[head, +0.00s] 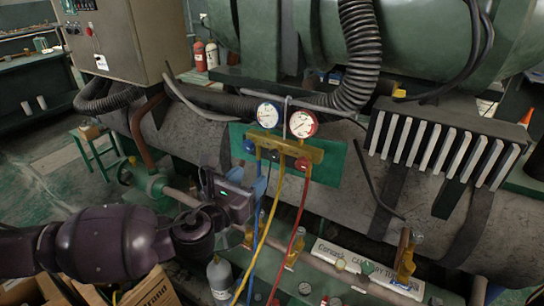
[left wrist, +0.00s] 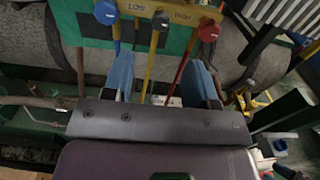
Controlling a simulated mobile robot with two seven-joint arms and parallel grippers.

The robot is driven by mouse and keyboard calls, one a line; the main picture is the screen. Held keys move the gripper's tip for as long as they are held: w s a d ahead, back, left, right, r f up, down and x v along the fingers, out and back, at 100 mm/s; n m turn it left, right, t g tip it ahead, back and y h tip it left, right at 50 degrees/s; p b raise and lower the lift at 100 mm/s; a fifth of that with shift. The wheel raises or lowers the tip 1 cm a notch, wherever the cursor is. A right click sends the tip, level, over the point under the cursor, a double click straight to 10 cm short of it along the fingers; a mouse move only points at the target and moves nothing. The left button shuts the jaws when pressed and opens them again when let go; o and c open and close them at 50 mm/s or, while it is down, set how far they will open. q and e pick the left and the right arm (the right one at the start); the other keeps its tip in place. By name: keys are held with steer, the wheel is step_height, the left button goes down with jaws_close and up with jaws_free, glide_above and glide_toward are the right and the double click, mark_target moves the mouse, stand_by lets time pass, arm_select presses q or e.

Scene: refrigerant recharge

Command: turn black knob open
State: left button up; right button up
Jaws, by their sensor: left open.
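The black knob (head: 275,155) is the middle one on the brass gauge manifold (head: 285,146), between a blue knob (head: 249,146) and a red knob (head: 302,164). In the left wrist view the black knob (left wrist: 161,20) is near the top, above the gap between my fingers. My left gripper (head: 249,180) is open and empty, below and in front of the manifold, apart from the black knob. Its two blue fingers (left wrist: 161,78) stand on either side of the yellow hose in that view; whether they touch any hose cannot be told. My right gripper is not in view.
Blue, yellow (head: 272,212) and red (head: 300,212) hoses hang from the manifold near my gripper. Two gauges (head: 285,118) sit above it. A green panel (head: 328,163) is behind. A grey canister (head: 220,278) and cardboard boxes (head: 150,290) stand below.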

mark_target(272, 157)
arm_select(q)
steer(key=b+x, duration=0.1)
steer(key=x, duration=0.9)
steer(key=shift+w+d, duration=0.1)
steer(key=shift+w, duration=0.1)
steer(key=c, duration=0.9)
